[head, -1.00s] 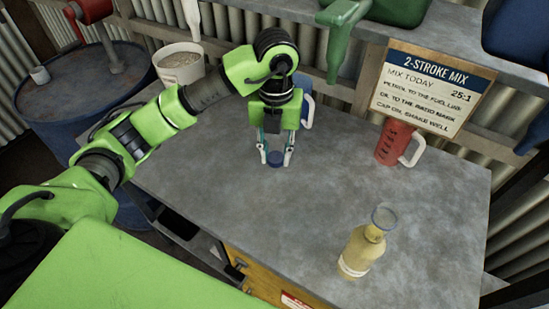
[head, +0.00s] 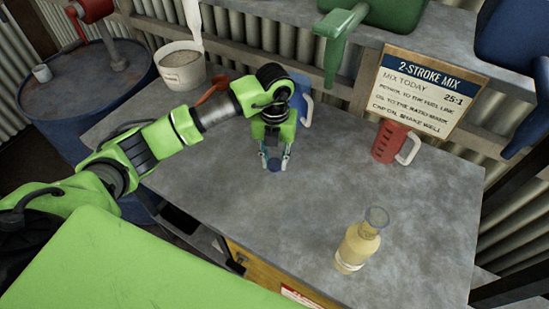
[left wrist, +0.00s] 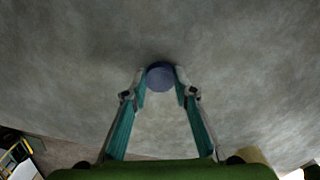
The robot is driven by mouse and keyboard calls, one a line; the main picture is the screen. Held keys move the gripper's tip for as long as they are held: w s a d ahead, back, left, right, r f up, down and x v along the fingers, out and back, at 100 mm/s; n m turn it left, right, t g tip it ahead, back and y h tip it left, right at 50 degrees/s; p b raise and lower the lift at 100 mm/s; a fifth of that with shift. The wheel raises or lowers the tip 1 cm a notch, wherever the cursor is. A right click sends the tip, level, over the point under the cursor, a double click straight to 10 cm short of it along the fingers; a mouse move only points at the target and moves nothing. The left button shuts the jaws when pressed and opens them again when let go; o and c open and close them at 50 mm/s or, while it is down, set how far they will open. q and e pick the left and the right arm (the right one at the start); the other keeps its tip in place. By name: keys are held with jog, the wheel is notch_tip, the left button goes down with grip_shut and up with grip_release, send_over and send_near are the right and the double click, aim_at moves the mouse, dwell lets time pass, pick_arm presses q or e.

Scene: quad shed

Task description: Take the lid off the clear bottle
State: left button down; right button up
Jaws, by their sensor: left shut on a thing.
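The clear bottle (head: 359,244) stands upright at the front right of the grey bench, with pale yellow liquid inside. Its top is uncovered, with a wide round bluish rim. My left gripper (head: 274,165) is shut on a small round blue lid (head: 275,166), left of the bottle and well apart from it. In the left wrist view the lid (left wrist: 161,76) sits between the two fingertips, close to the bench surface; I cannot tell whether it touches. My right gripper is not in view.
A red measuring jug (head: 390,142) stands before the mix sign (head: 430,92). A white bucket (head: 181,66) and red scoop (head: 213,88) are at the back left. The bench's middle is clear.

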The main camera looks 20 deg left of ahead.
aim_at(274, 162)
pick_arm(q)
jog(key=c, duration=1.6)
grip_release()
jog(key=shift+c, duration=0.2)
jog(key=shift+r, duration=0.45)
notch_tip(274, 162, up, 11)
jog(key=b, duration=0.2)
jog(key=shift+r+b, duration=0.2)
jog(key=shift+b, duration=0.2)
